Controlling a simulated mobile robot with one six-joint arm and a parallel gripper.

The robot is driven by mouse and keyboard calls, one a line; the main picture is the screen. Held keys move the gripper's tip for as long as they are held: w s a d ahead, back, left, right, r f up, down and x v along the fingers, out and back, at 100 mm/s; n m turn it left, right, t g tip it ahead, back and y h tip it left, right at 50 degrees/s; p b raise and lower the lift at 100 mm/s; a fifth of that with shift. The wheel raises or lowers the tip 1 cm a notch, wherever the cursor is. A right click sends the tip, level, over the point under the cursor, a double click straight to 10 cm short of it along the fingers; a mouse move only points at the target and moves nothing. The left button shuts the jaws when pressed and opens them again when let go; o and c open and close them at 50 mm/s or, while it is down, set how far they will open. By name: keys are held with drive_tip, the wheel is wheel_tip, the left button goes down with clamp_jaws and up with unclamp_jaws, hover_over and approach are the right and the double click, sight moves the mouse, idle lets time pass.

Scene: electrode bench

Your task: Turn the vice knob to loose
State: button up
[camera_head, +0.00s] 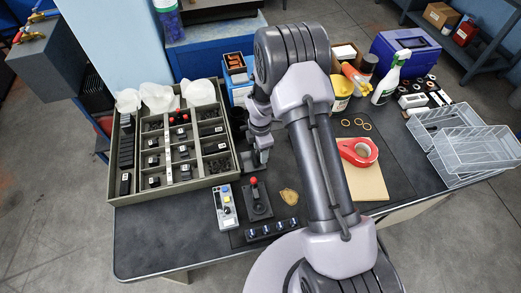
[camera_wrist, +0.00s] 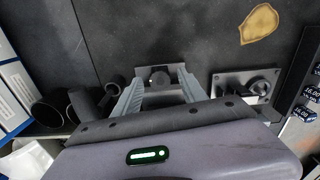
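In the wrist view, my gripper (camera_wrist: 158,82) is open, with one grey finger on each side of a small dark block with a round knob (camera_wrist: 158,77), which looks like the vice and its knob. I see dark gaps between the knob and both fingers; whether the fingertips touch the block I cannot tell. The knob's turn setting is not readable. In the head view, my gripper (camera_head: 260,152) points down at the bench, right of the grey sorting tray. My arm covers part of that area, and the knob cannot be made out there.
A dark plate with a lever (camera_wrist: 247,87) stands right of the gripper in the wrist view. Dark cylinders (camera_wrist: 84,104) stand to its left. The compartment tray (camera_head: 120,188), a control box (camera_head: 226,208) and a tan patch (camera_head: 289,196) lie around it in the head view.

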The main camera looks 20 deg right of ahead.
wheel_tip(320, 180, up, 17)
drive_tip(key=p, duration=0.4)
drive_tip(key=shift+r, duration=0.2)
drive_tip(key=s+a+r+m+t+b, duration=0.1)
drive_tip(key=s+r+m+b, duration=0.15)
drive_tip(key=r+m, duration=0.3)
drive_tip(key=s+r+m+t+b, duration=0.1)
drive_tip(key=s+r+m+b, duration=0.1)
drive_tip(key=s+r+m, duration=0.3)
drive_tip(key=s+a+r+m+t+y+b, duration=0.1)
drive_tip(key=s+r+m+t+b, duration=0.1)
drive_tip(key=s+m, duration=0.4)
drive_tip(key=s+a+r+m+t+y+b, duration=0.1)
drive_tip(key=s+r+m+b, duration=0.1)
drive_tip(key=s+m, duration=0.5)
drive_tip(key=s+b, duration=0.1)
drive_tip(key=s, duration=0.3)
drive_tip(key=shift+s+a+r+t, duration=0.15)
drive_tip(key=shift+s+a+t, duration=0.15)
drive_tip(key=shift+a+t, duration=0.1)
